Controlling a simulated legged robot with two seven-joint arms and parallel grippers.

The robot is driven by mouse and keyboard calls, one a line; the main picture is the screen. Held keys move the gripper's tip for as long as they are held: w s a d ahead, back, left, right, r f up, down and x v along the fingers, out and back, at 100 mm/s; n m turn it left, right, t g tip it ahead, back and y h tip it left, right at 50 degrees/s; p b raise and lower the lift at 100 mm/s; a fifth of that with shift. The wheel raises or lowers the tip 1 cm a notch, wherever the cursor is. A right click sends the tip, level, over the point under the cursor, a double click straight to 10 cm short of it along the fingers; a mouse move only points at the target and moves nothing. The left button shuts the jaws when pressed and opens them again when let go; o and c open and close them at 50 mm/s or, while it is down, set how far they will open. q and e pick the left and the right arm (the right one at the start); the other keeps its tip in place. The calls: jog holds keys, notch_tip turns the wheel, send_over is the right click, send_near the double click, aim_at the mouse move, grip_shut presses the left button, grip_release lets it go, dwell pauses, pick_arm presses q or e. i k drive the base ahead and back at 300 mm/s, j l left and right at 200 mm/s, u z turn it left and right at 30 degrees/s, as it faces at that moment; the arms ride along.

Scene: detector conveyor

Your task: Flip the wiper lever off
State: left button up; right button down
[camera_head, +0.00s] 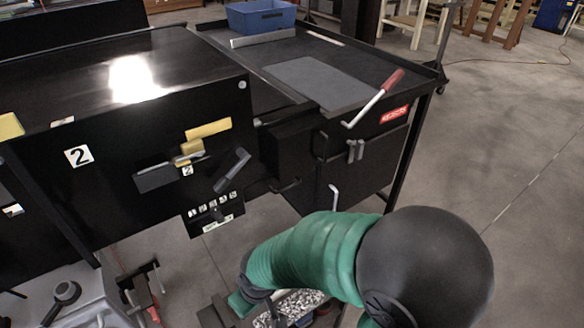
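Two levers show, and I cannot tell from the picture which one is the wiper lever. A lever with a red handle and pale rod (378,97) slants up to the right at the front edge of the conveyor's right section. A short grey lever (232,170) slants up to the right on the black front panel, beside a yellow label. My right arm, with a green sleeve, comes in from the lower right and bends down to the left, below and apart from both levers. Its fingertips cannot be made out. My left gripper is not in view.
The black conveyor housing (95,190), marked "2", fills the left. A blue bin (260,17) stands at the back of the conveyor's right section. A small labelled switch panel (213,213) hangs below the housing. The concrete floor (500,130) at right is largely clear.

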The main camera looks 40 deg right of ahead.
aim_at(220, 187)
jog(key=z, duration=1)
